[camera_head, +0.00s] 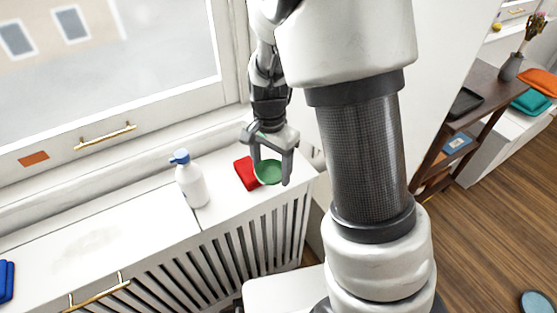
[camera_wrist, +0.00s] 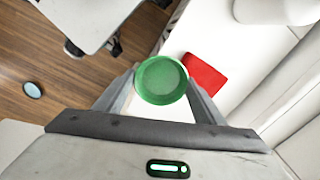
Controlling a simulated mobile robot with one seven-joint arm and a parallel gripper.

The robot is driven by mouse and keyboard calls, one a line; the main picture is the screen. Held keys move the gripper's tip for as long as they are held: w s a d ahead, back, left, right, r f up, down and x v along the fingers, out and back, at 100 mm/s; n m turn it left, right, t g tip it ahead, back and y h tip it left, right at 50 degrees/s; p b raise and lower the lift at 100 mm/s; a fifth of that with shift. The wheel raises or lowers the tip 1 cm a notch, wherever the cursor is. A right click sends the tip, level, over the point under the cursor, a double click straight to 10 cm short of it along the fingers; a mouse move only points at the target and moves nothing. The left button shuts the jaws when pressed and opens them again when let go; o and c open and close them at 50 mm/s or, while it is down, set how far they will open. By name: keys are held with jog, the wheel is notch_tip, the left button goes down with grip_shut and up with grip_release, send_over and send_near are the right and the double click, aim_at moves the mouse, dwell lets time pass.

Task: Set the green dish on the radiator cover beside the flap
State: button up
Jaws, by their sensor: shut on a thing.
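The small round green dish (camera_head: 268,172) is between the fingers of my gripper (camera_head: 271,182), which is shut on it. In the wrist view the dish (camera_wrist: 161,80) sits level between the two fingertips (camera_wrist: 161,88), its hollow side showing. The white radiator cover (camera_head: 225,205) runs under the window, with a slatted front. The dish is over its right end; I cannot tell whether it touches the top. The flap (camera_head: 95,240) appears to be the cover's left top section, past a seam, with a brass handle at its front edge; it lies flat.
A folded red cloth (camera_head: 246,173) lies on the cover close beside the dish, also in the wrist view (camera_wrist: 203,76). A white bottle with a blue top (camera_head: 190,180) stands left of it, near the seam. A blue item (camera_head: 6,281) lies at the far left.

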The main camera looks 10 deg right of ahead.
jog(key=w+d, duration=0.1)
jog(key=w, duration=0.2)
jog(key=w+d+f, duration=0.1)
jog(key=w+d, duration=0.1)
jog(key=w+d+b, duration=0.1)
jog(key=w, duration=0.2)
jog(key=shift+w+d+f, duration=0.25)
jog(key=shift+w+f, duration=0.05)
jog(key=shift+w, duration=0.05)
jog(key=shift+w+f+b, duration=0.15)
jog(key=shift+f+b, duration=0.75)
jog(key=shift+f, duration=1.8)
jog(key=shift+f, duration=0.15)
jog(key=o, duration=1.1)
